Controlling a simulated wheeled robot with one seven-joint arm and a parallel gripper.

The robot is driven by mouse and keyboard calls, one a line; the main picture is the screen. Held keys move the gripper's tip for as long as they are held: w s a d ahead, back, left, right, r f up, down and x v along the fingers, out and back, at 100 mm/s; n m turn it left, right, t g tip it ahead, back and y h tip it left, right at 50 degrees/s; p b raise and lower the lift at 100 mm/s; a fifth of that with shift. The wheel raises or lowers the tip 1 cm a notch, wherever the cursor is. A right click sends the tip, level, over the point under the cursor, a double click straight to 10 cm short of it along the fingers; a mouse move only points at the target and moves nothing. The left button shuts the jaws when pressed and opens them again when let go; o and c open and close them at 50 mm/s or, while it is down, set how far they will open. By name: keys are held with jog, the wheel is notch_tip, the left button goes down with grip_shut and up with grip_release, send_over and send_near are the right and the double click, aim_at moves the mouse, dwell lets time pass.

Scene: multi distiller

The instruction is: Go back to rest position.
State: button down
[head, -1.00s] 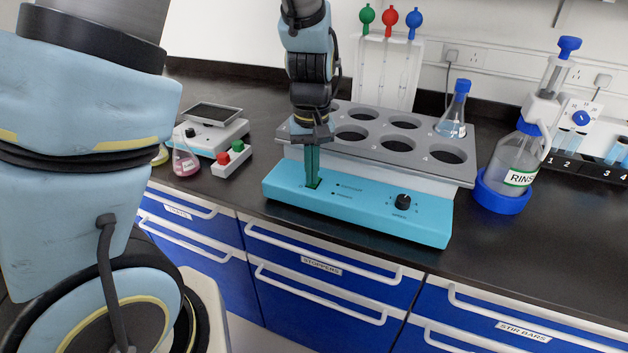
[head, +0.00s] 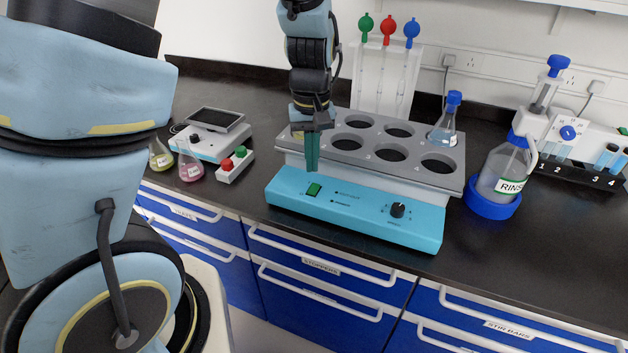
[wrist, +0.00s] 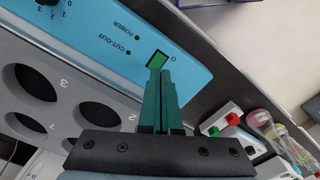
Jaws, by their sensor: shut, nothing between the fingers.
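My gripper (head: 312,168) points down in front of the multi distiller, above the left part of its turquoise front panel. Its green fingers are together with nothing between them; they also show in the wrist view (wrist: 165,80). The multi distiller (head: 360,215) has a grey top with several round holes, a black knob (head: 397,210) and a green switch (head: 314,190). The fingertips are just above the green switch in the head view. In the wrist view the green switch (wrist: 158,60) shows just beyond the fingertips. One flask (head: 445,125) with a blue stopper stands in the far right of the grey top.
A balance-like device (head: 207,140), a small box with red and green buttons (head: 235,165) and two flasks (head: 190,165) stand at left. A rinse bottle (head: 503,175) stands at right in a blue base. Stoppered glassware (head: 387,80) is behind. Blue drawers (head: 320,290) lie below the counter edge.

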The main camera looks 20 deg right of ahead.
jog(key=shift+r, duration=0.55)
jog(key=a+r, duration=0.2)
jog(key=a, duration=1)
jog(key=w+a+r+n+t+b, duration=0.1)
jog(key=a+r, duration=0.1)
jog(key=a, duration=1.1)
jog(key=shift+w+a+r+t, duration=0.15)
jog(key=shift+r+t, duration=0.1)
jog(key=shift+t, duration=0.05)
